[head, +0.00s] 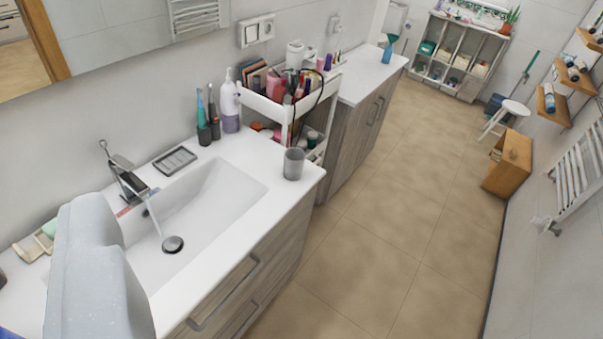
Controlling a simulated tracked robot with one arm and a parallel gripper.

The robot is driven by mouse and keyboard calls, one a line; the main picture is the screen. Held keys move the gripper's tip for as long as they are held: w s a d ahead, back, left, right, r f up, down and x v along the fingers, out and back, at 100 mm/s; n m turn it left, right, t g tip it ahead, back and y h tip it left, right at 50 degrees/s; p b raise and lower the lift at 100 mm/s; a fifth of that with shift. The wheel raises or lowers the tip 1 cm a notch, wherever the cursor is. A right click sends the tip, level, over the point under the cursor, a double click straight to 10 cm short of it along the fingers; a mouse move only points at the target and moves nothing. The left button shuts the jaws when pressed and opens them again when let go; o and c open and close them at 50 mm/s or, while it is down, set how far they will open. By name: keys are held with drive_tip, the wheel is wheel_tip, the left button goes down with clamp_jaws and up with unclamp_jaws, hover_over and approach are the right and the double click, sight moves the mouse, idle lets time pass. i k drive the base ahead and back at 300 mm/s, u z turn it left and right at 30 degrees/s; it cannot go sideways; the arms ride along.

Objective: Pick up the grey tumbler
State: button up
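The grey tumbler (293,164) stands upright on the white washbasin counter (232,151), near its right front corner, beyond the basin. My gripper (97,265) shows as a pale grey block at the lower left, over the near part of the basin. It is well apart from the tumbler, which lies further off and to the right. Its fingertips cannot be made out, so I cannot tell whether it is open or shut. Nothing hides the tumbler.
Electric toothbrushes (208,115), a soap bottle (229,101) and a soap dish (175,160) stand behind the basin. The tap (124,180) is running. A white cosmetics cart (285,112) is behind the tumbler. The tiled floor (400,205) on the right is clear; a wooden box (508,165) stands by the wall.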

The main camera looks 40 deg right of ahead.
sight(294, 157)
drive_tip(key=z, duration=0.45)
drive_tip(key=i, duration=1.25)
drive_tip(key=u, duration=0.5)
